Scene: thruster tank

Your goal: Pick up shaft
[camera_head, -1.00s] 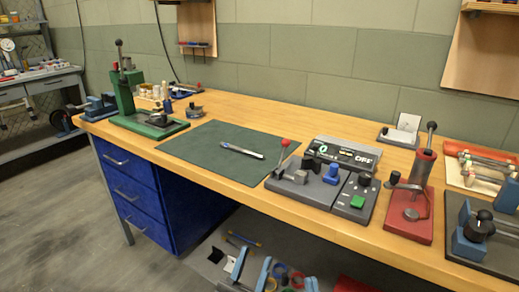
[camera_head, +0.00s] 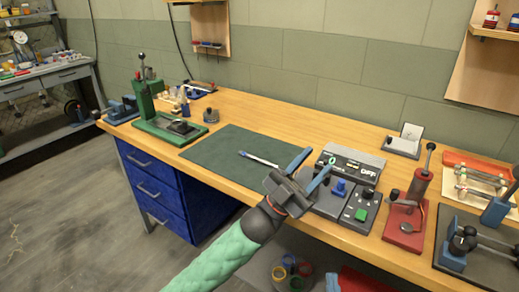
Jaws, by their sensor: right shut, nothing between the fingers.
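The shaft (camera_head: 258,158), a slim silvery rod, lies on the dark green mat (camera_head: 221,159) on the wooden bench. Its right end is close to or behind my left gripper in the picture. My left gripper (camera_head: 319,156) is open, with its two blue fingers apart and nothing visible between them. It is above the mat's right side, to the right of the shaft in the picture. My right gripper (camera_head: 333,284) shows only as a blue tip at the bottom edge, below the bench top; it is shut and away from the shaft.
A grey control unit (camera_head: 352,162) with a blue knob and a green button stands right of the mat, partly behind my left gripper. A red press (camera_head: 404,226) stands further right. A green press (camera_head: 166,128) stands left of the mat. The mat's left part is clear.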

